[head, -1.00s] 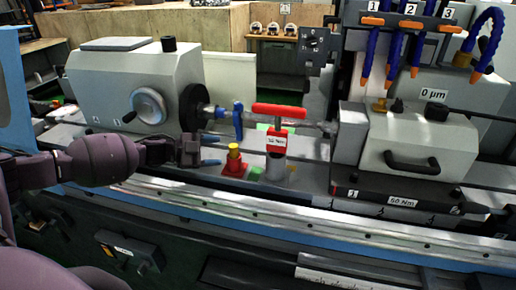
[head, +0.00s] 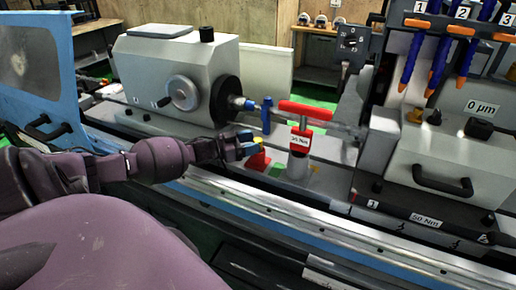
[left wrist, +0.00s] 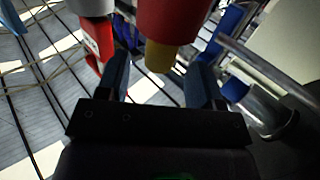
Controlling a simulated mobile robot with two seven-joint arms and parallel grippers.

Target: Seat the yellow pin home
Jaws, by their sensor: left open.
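The yellow pin (head: 257,142) stands upright in a red holder (head: 257,162) on the machine bed, partly hidden by my gripper in the head view. My left gripper (head: 246,145) is at the pin, coming from the left. In the left wrist view the yellow pin (left wrist: 159,57) projects from the red holder (left wrist: 174,18) toward my left gripper (left wrist: 159,80). Its two dark blue fingers are apart, one on each side of the pin's end, with a gap visible. I cannot tell how deep the pin sits. My right gripper is not in view.
A red T-handle tool (head: 305,110) with a torque label stands close right of the pin. A green patch lies on the bed.

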